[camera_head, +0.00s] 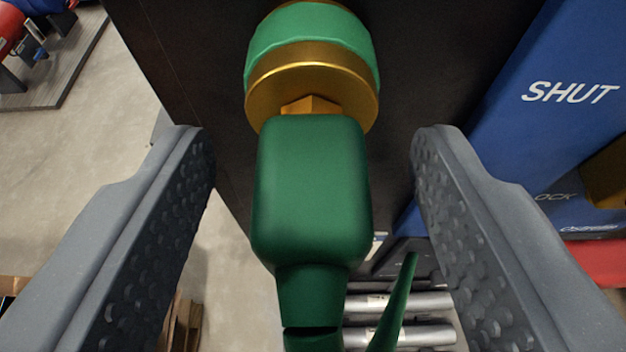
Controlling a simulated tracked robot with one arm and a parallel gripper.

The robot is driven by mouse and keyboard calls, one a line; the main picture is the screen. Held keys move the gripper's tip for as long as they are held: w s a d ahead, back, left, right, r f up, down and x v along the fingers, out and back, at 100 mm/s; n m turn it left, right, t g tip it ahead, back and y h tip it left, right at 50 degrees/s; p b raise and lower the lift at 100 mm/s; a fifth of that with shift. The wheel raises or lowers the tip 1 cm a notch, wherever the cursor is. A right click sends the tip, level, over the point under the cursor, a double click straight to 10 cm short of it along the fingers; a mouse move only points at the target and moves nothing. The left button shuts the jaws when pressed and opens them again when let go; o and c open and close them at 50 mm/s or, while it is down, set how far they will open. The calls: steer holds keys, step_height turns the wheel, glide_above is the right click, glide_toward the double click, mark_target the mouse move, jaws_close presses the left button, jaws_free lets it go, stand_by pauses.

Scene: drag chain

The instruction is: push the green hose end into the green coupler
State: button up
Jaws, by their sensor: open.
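The green hose end (311,195) is a dark green rounded block in the middle of the head camera view. A brass tip (311,104) shows at its top, against the brass ring of the green coupler (308,38). How deep the tip sits in the coupler cannot be told. The coupler is lighter green and stands on a dark panel. My gripper (313,160) is open, with one grey studded finger on each side of the hose end. Gaps show between both fingers and the hose end. The hose (318,300) runs down from it.
The dark panel (205,75) lies behind the coupler. A blue panel marked SHUT (540,120) is at the right, close by the right finger. Metal cylinders (425,303) lie below. Grey floor (70,160) is open at the left, with red equipment on a platform (60,75) beyond.

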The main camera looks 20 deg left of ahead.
steer(key=v, duration=1.3)
steer(key=shift+f, duration=0.2)
steer(key=shift+s+d, duration=0.1)
steer(key=s+d+r+m+t+h, duration=0.1)
steer(key=s+d+r, duration=0.4)
steer(key=d+r, duration=0.3)
steer(key=s+d+r+m+t+h, duration=0.1)
steer(key=s+d+r, duration=0.4)
steer(key=r, duration=0.9)
steer(key=d+m+h, duration=0.1)
steer(key=d, duration=0.2)
steer(key=shift+s+d+t+h, duration=0.15)
steer(key=shift+d+t+h, duration=0.15)
steer(key=shift+d, duration=0.1)
